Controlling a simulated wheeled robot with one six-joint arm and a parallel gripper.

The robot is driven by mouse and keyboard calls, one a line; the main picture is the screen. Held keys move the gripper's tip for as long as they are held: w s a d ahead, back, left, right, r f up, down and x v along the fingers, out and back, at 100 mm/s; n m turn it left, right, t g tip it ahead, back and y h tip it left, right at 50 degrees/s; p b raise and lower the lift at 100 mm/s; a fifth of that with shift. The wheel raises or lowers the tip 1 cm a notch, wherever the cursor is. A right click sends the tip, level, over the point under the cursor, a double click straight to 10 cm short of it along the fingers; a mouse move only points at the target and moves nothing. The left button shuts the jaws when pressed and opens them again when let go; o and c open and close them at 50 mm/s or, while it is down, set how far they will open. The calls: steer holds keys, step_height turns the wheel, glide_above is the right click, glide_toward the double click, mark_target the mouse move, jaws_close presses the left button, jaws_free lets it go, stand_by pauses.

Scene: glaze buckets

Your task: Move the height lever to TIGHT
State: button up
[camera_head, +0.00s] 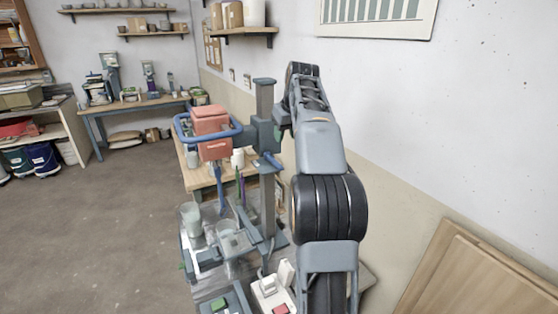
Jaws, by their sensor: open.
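A mixer stand has an upright dark grey column (266,190) just left of my arm. An orange-red mixer head (210,122) with a blue looped handle (182,132) is carried on a grey carriage (262,133) partway up the column. A small dark blue handle (266,161) sticks out by the column below the carriage; it may be the height lever, but I cannot tell its setting. No TIGHT marking is readable. My arm rises in front on the right, and my gripper is hidden behind its links.
A clear cup (191,219) and a clear container (232,239) stand by the column's foot. A white box with a red switch (280,309) and a grey box with a green button (218,304) are nearest. Wood panels (480,270) lean right. The floor (90,230) at left is clear.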

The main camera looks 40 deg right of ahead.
mark_target(278, 164)
steer(key=x, duration=1.3)
steer(key=shift+c, duration=0.2)
jaws_close()
